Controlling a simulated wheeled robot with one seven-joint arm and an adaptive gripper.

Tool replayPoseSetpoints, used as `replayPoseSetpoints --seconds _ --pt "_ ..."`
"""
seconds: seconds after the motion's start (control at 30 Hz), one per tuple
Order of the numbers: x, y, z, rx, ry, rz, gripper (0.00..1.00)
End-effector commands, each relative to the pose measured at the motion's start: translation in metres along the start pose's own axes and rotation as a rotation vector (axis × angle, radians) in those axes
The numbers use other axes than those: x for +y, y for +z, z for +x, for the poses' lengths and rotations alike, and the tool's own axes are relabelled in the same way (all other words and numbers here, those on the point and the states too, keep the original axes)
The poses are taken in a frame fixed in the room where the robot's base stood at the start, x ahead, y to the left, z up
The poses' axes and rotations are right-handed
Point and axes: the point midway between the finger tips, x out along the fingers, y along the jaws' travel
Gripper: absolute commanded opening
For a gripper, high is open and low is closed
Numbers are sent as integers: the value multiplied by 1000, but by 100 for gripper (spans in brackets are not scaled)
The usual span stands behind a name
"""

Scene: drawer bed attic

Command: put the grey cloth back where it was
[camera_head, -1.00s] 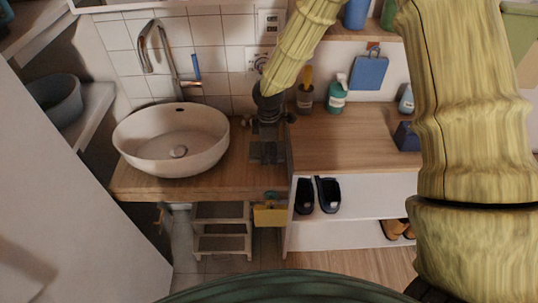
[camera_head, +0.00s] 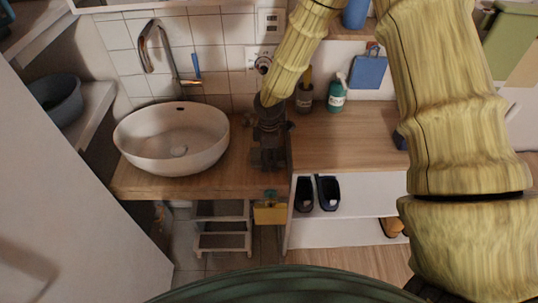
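My gripper (camera_head: 268,157) is dark and points down at the wooden counter (camera_head: 225,180), just right of the white basin. A dark grey patch shows at its tips, low over the counter's front part. I cannot tell how much of this patch is the fingers and how much might be the grey cloth. No grey cloth can be made out clearly anywhere else. The finger opening is too small and dark to read.
The basin (camera_head: 172,135) and tap (camera_head: 165,55) are left of my gripper. The right worktop (camera_head: 345,140) is mostly clear.

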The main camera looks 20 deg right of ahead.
Motion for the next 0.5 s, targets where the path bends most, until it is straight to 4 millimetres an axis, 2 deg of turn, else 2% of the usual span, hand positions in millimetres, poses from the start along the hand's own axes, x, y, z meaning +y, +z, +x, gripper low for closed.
replayPoseSetpoints --seconds 0.27,0.5 --pt "0 0 -2 0 0 0 82" --pt "1 0 -21 1 2 2 82"
